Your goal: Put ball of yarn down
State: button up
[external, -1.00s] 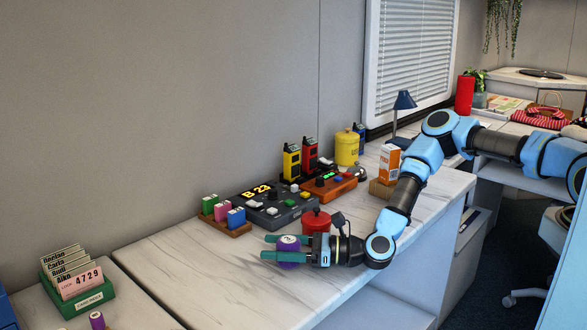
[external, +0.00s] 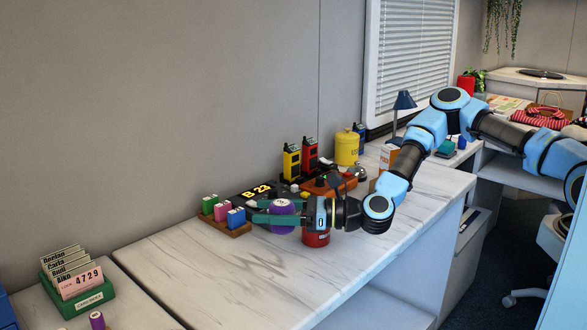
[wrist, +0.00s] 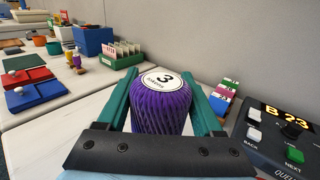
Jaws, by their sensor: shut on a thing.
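The purple ball of yarn (wrist: 164,106) has a white top label with a "3" on it. My gripper (external: 282,211) is shut on it, one green finger on each side. In the external view the yarn (external: 283,207) is held out over the marble counter (external: 200,273), near the dark console. Whether its underside touches the counter or hangs above it is hard to tell. In the wrist view my gripper (wrist: 164,105) covers its lower part.
A rack of colored blocks (external: 228,221) and a console reading "B 23" (external: 256,191) stand at the back. A red canister (external: 316,237) is just below my gripper. A green card holder (external: 83,297) is at far left. The counter's front left is clear.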

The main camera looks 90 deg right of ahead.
jog(key=w+a+n+y+b, duration=0.1)
jog(key=w+a+b, duration=0.1)
jog(key=w+a, duration=0.3)
jog(key=w+a+y+b, duration=0.1)
jog(key=w+a+b, duration=0.15)
jog(key=w, duration=0.55)
jog(key=f, duration=0.1)
jog(key=f+p, duration=0.1)
jog(key=f, duration=0.2)
jog(key=shift+a+f, duration=0.3)
jog(key=shift+a, duration=0.1)
jog(key=shift+s+f+p, duration=0.1)
jog(key=shift+f+p, duration=0.4)
jog(key=shift+f, duration=1.75)
jog(key=shift+f, duration=0.1)
jog(key=o, duration=1.3)
jog(key=shift+o, duration=0.2)
